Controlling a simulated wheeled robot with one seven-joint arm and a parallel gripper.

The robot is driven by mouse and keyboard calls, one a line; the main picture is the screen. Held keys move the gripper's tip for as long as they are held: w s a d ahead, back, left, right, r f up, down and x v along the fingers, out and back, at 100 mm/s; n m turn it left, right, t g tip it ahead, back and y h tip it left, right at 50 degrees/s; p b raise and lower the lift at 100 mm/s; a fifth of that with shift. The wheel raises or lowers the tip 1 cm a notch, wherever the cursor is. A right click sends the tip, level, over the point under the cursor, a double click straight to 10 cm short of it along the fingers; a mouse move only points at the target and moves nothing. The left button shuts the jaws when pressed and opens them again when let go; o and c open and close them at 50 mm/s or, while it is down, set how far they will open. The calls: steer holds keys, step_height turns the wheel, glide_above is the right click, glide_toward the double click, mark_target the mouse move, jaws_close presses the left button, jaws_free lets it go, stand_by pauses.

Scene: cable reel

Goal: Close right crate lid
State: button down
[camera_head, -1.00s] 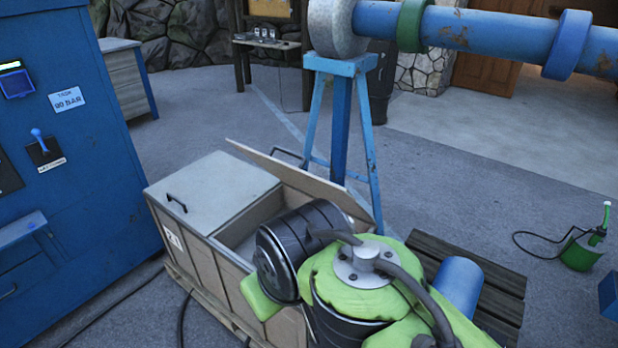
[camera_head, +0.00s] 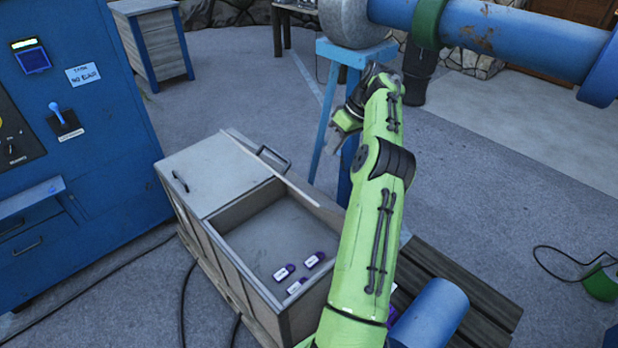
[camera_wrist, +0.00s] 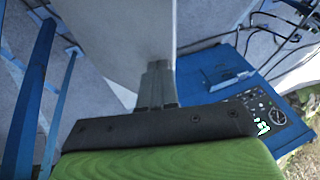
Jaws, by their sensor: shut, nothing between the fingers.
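The wooden crate (camera_head: 235,262) has two compartments. Its left lid (camera_head: 215,172) lies flat and shut, with a dark handle. The right compartment is open, with a few purple labelled items (camera_head: 297,272) on its floor. The right lid (camera_head: 302,190) is raised at the far side, seen nearly edge-on, and its handle (camera_head: 272,157) sticks out behind. My gripper (camera_head: 338,140) is beyond the raised lid, to the right of its handle. In the wrist view my gripper (camera_wrist: 157,80) is shut and empty, close to a large pale panel (camera_wrist: 120,40), probably this lid; contact is unclear.
A blue trestle (camera_head: 330,110) holding the blue pipe (camera_head: 490,30) stands close behind my gripper. A blue control cabinet (camera_head: 85,120) is at the left. A slatted pallet (camera_head: 450,275) with a blue cylinder (camera_head: 430,318) lies right of the crate. Cables cross the floor.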

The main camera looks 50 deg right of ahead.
steer(key=b, duration=0.2)
glide_toward(302, 191)
step_height(302, 191, down, 2)
steer(key=w+d, duration=0.1)
steer(key=d, duration=0.1)
steer(key=a+f, duration=0.1)
steer(key=w+a+f, duration=0.1)
steer(key=f, duration=0.1)
steer(key=shift+w+a, duration=0.1)
steer(key=shift+a+f, duration=0.35)
steer(key=shift+a, duration=0.1)
